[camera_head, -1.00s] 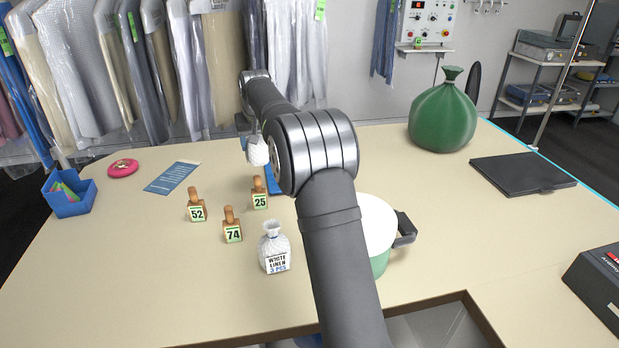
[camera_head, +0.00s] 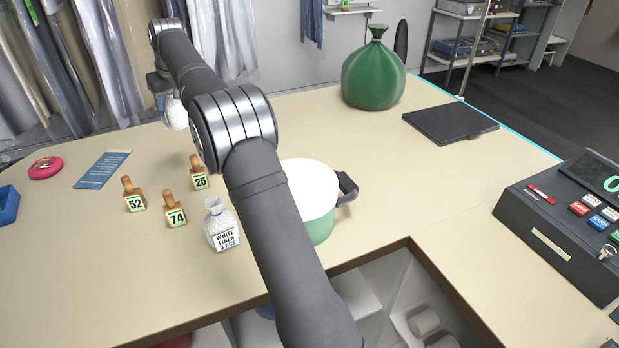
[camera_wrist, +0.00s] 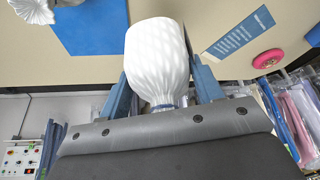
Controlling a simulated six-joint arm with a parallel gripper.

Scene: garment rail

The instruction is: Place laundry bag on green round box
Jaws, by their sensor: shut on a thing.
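My gripper (camera_head: 160,86) holds a white laundry bag (camera_head: 176,112) in the air over the back left of the table. In the wrist view the bag (camera_wrist: 157,55) sits between the blue fingers of my gripper (camera_wrist: 162,88), its gathered neck between them. The green round box (camera_head: 318,228) with a white top and dark side handle stands on the table at centre, partly hidden by my arm. Its white top looks bare where visible. A second white bag (camera_head: 220,225), labelled "WHITE LINEN 3 PCS", stands to its left.
Several numbered stamps (camera_head: 175,210) stand left of the labelled bag. A big green sack (camera_head: 373,80) and a black folder (camera_head: 450,122) lie farther back. A cash register (camera_head: 570,225) is at right. The table's front has a cut-out. Hanging garments (camera_head: 90,65) line the back left.

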